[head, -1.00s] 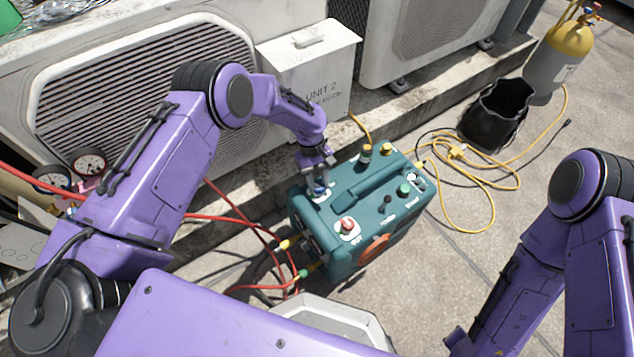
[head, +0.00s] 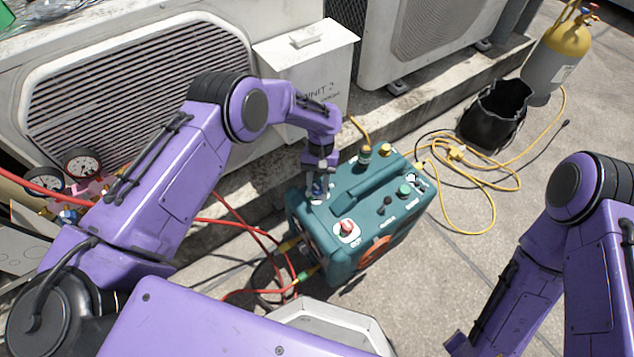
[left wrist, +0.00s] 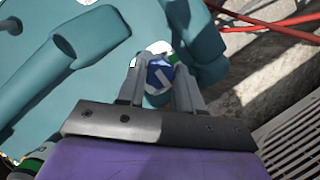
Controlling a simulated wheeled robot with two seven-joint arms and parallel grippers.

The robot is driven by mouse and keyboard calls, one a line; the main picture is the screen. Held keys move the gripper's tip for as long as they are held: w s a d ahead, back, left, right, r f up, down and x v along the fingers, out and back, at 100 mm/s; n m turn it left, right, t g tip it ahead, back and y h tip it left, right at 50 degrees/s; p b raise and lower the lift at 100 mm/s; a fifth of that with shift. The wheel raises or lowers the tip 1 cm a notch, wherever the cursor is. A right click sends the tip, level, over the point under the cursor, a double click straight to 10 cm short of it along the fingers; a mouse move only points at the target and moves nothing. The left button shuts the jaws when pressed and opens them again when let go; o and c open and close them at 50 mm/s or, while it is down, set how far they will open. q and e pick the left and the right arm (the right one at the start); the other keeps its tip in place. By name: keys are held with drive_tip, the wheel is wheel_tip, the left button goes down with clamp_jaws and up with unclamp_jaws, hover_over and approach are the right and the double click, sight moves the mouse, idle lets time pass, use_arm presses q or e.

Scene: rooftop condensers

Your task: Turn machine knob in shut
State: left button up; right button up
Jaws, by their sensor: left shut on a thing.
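The teal machine (head: 362,215) stands on the rooftop floor in the middle of the head view, with its handle and several controls on top. My left gripper (head: 318,192) points down at the machine's far left corner. It is shut on a blue knob (left wrist: 159,77), which shows between the fingers in the left wrist view with a pale mark on its face. In the head view the fingers mostly hide this knob. A red knob (head: 346,227) on a white plate sits nearer to me on the machine's top. My right gripper is not clearly in view; only the right arm shows.
Red hoses (head: 240,225) run to the machine's left side. A yellow hose (head: 490,190) lies on the floor to the right, near a black bag (head: 493,115) and a gas cylinder (head: 552,60). A white box (head: 306,75) and condenser units stand behind.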

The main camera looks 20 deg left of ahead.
use_arm(q)
drive_tip(key=shift+w+r, duration=0.15)
drive_tip(key=shift+w, duration=0.05)
drive_tip(key=o, duration=0.9)
drive_tip(key=shift+o, duration=0.7)
drive_tip(key=shift+s, duration=0.1)
drive_tip(key=p+v, duration=0.2)
drive_tip(key=v, duration=0.8)
drive_tip(key=shift+r, duration=0.2)
drive_tip(key=shift+a, duration=0.1)
